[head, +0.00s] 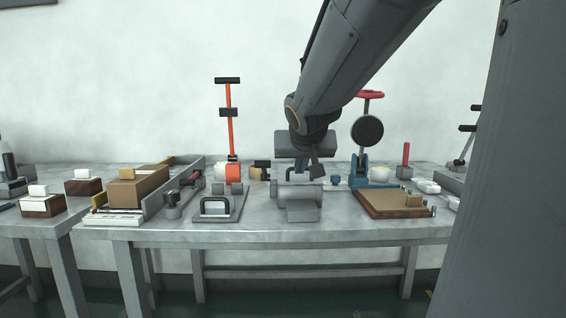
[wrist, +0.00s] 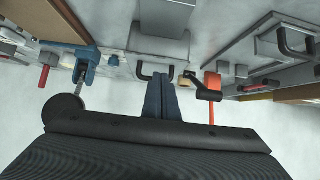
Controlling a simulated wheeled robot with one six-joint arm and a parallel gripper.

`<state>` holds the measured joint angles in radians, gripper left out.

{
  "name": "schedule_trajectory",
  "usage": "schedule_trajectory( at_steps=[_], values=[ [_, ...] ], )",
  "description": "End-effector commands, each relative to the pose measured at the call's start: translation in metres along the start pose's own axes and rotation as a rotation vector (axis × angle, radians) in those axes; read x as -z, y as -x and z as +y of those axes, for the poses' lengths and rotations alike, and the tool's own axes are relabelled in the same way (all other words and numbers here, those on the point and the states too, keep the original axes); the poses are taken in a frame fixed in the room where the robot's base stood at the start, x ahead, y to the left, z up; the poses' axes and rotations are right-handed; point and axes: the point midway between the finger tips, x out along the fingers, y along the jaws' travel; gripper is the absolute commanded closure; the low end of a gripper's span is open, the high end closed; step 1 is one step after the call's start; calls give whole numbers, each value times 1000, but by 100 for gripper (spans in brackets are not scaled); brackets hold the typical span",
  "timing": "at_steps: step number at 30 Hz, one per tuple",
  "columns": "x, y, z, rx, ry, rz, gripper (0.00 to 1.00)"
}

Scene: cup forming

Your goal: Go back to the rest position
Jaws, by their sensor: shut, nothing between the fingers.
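My gripper (head: 303,172) hangs below my arm over the middle of the grey table (head: 270,232). In the head view it is above and slightly behind a grey block-shaped fixture (head: 301,207). In the wrist view the two dark fingers (wrist: 162,84) lie together with nothing between them. The fixture (wrist: 158,45) shows ahead of the fingertips there, with a black handle beside it. I cannot tell the exact gap between the fingertips and the fixture. No rest position marker is visible.
An orange upright tool (head: 231,130) stands left of my gripper, and a blue clamp with a red top (head: 360,165) stands right. A plate with a black handle (head: 219,207) and a brown board (head: 385,204) lie nearby. A side table (head: 25,222) adjoins at left.

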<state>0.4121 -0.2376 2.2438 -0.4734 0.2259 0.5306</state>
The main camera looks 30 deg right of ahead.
Motion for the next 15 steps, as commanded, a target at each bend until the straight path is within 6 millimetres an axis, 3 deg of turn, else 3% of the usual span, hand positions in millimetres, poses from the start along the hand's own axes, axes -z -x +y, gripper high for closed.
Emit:
schedule_trajectory(
  at_steps=[3, 15],
  values=[
    [-24, 9, -2, 2, 1, 4, 100],
    [-43, 20, -4, 5, 4, 0, 100]
  ],
)
